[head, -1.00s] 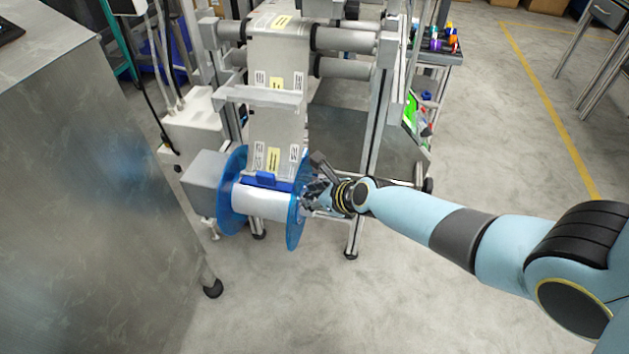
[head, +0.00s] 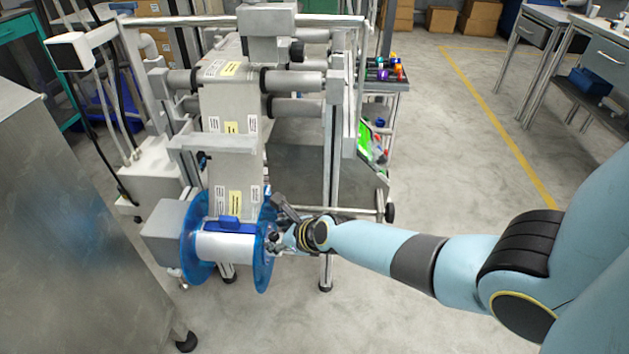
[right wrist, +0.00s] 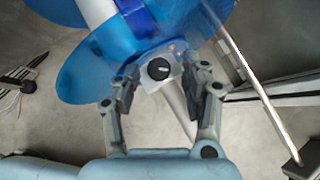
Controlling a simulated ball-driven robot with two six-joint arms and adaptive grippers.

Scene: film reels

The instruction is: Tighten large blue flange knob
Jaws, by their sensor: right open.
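A large blue reel with see-through flanges (head: 264,262) and a white core (head: 225,246) sits at the lower front of the machine; its flange also shows in the right wrist view (right wrist: 85,72). A round black knob (right wrist: 158,68) with a light mark sits on a pale block at the flange's hub. My right gripper (head: 277,240) is at the reel's right side. In the right wrist view the right gripper (right wrist: 160,84) is open, with one finger on each side of the knob and gaps between. The knob is too small to make out in the head view. My left gripper is not in view.
The machine frame with rollers (head: 297,107) and a labelled web (head: 228,110) rises behind the reel. A metal cabinet (head: 60,230) stands at the left. A cart with coloured items (head: 383,70) is behind. The floor at front right is open.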

